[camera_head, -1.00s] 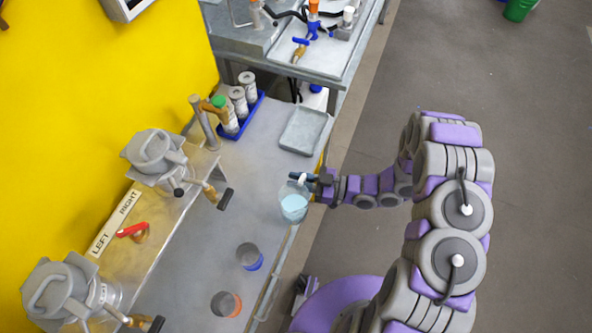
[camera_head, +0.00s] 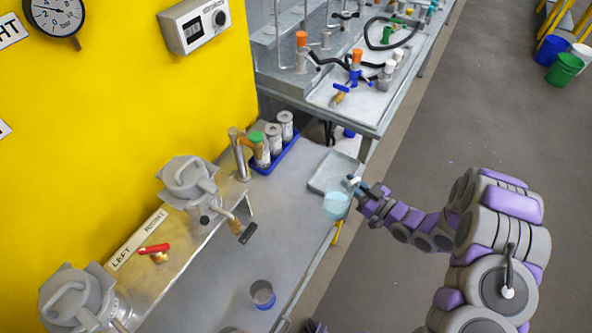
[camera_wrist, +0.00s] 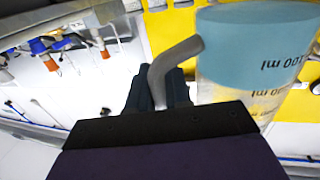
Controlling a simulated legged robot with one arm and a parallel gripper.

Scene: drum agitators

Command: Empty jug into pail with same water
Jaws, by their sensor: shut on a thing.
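A clear jug (camera_head: 336,206) holds pale blue water and hangs above the right edge of the bench, just in front of the grey tray in the picture. My gripper (camera_head: 359,186) is shut on its handle from the right. In the wrist view the jug (camera_wrist: 255,50) appears upside down, with a "100 ml" mark, and its grey handle (camera_wrist: 170,65) runs between the fingers. A blue pail (camera_head: 551,50), a green pail (camera_head: 565,69) and a white pail (camera_head: 581,54) stand on the floor at the far upper right. Their contents are too small to tell.
The bench (camera_head: 215,280) carries a grey tray (camera_head: 334,172), a blue rack of canisters (camera_head: 275,150) and a blue-banded cup (camera_head: 263,294). Two metal drums (camera_head: 190,182) line the yellow wall.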

